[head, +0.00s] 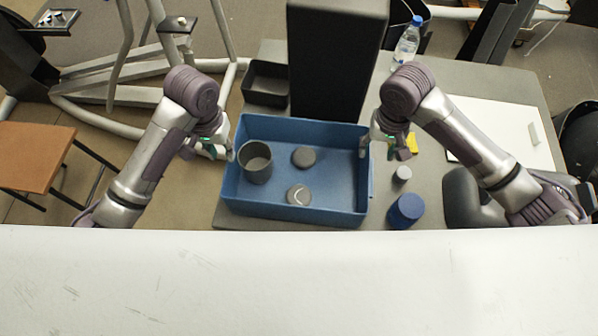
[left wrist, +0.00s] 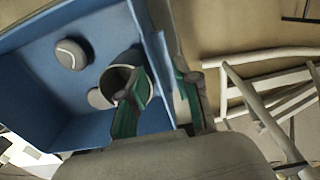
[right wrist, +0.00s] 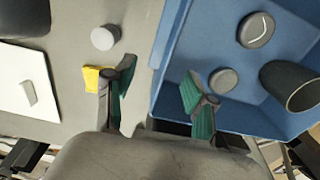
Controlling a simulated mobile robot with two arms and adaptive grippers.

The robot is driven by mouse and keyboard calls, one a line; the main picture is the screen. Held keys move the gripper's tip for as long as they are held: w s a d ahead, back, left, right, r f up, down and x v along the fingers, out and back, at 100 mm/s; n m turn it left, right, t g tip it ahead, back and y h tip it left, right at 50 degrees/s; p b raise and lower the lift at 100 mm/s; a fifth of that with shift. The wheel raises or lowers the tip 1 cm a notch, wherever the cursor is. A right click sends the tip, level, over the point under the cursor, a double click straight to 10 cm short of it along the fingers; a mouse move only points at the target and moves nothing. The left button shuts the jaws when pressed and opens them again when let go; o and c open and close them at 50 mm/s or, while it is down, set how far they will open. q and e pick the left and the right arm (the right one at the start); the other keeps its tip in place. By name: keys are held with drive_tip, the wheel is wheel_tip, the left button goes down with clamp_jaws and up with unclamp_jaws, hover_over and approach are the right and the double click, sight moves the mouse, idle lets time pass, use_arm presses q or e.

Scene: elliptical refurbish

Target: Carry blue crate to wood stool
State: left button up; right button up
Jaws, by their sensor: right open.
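The blue crate (head: 330,205) stands on the grey table in the head view. It holds a dark grey cup (head: 256,168) and two round grey pieces (head: 303,157), (head: 298,195). My left gripper (head: 222,152) is at the crate's left wall; in the left wrist view one finger is inside and one outside, and contact with the wall is unclear. My right gripper (head: 383,145) is open at the right wall. In the right wrist view its fingers (right wrist: 155,85) stand apart on either side of that wall. The wood stool (head: 32,155) is at the far left.
A tall black block (head: 335,60) stands behind the crate, with a small black tray (head: 266,83) beside it. A blue cylinder (head: 406,210), a small grey cylinder (head: 402,174) and a yellow piece (head: 412,143) are on the right. A bottle (head: 408,42) stands at the back.

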sight(229, 171)
use_arm(q)
wheel_tip(229, 171, down, 10)
drive_tip(key=shift+f, duration=0.1)
use_arm(e)
wheel_tip(229, 171, down, 10)
drive_tip(key=shift+f, duration=0.1)
use_arm(q)
drive_tip(key=shift+c, duration=0.3)
use_arm(e)
drive_tip(key=shift+c, duration=0.3)
use_arm(q)
drive_tip(key=c, duration=0.5)
use_arm(e)
drive_tip(key=c, duration=0.5)
use_arm(q)
clamp_jaws()
use_arm(e)
clamp_jaws()
use_arm(q)
drive_tip(key=shift+a, duration=0.1)
